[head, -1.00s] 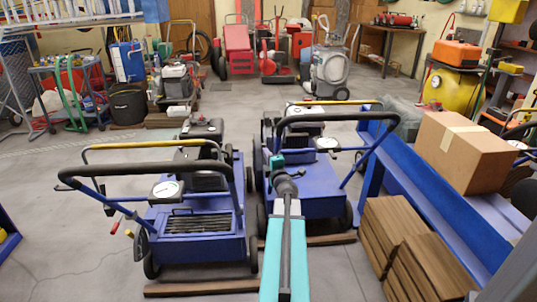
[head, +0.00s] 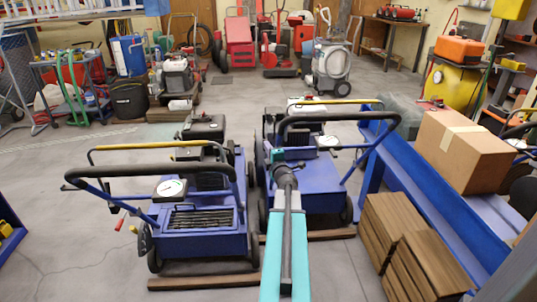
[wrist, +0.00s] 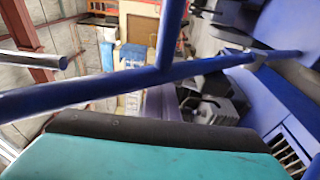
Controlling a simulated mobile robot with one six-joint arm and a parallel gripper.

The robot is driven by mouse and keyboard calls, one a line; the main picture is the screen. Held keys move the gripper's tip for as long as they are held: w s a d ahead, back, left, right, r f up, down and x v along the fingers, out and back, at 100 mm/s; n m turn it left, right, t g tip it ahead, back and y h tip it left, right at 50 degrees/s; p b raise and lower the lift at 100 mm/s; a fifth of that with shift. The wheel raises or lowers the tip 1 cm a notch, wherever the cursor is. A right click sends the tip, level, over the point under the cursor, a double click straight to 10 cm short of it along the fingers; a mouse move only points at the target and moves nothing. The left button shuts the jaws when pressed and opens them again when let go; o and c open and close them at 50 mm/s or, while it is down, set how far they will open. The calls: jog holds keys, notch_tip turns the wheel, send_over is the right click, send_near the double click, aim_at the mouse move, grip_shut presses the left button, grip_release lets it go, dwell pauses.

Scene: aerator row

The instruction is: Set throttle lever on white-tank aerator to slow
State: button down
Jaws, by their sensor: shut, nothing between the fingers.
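A white tank (head: 303,104) shows on the aerator at the back right, behind the front right blue aerator (head: 318,196). The front right aerator's black handle (head: 340,117) stands in front of it. I cannot make out the throttle lever on the white-tank aerator. My gripper (head: 278,154), teal at its tip, is shut and empty over the front right aerator, below its black handle. Whether it touches anything is unclear. In the wrist view, my teal gripper part fills the bottom, close to a blue handle bar (wrist: 120,87).
A round white dial (head: 328,141) sits right of my gripper. The front left aerator (head: 190,240) has a black handle and a red-tipped lever (head: 119,225). A blue bench (head: 425,190) with a cardboard box (head: 465,150) bounds the right side.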

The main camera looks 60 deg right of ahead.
jog(key=shift+w+d, duration=0.1)
jog(key=shift+d, duration=0.05)
dwell(0.5)
jog(key=p+v, duration=0.2)
jog(key=v, duration=0.9)
jog(key=shift+r+p, duration=0.2)
jog(key=shift+p, duration=0.1)
jog(key=shift+s+a+p, duration=0.2)
jog(key=shift+a+p, duration=0.05)
jog(key=shift+p, duration=0.65)
jog(key=p+v, duration=0.1)
jog(key=p, duration=0.4)
jog(key=shift+s+a+f+p, duration=0.1)
jog(key=shift+s+a+p, duration=0.1)
jog(key=shift+s+p, duration=0.2)
jog(key=shift+a+f+p, duration=0.1)
jog(key=shift+a+p, duration=0.05)
jog(key=shift+p, duration=0.25)
jog(key=shift+s, duration=0.15)
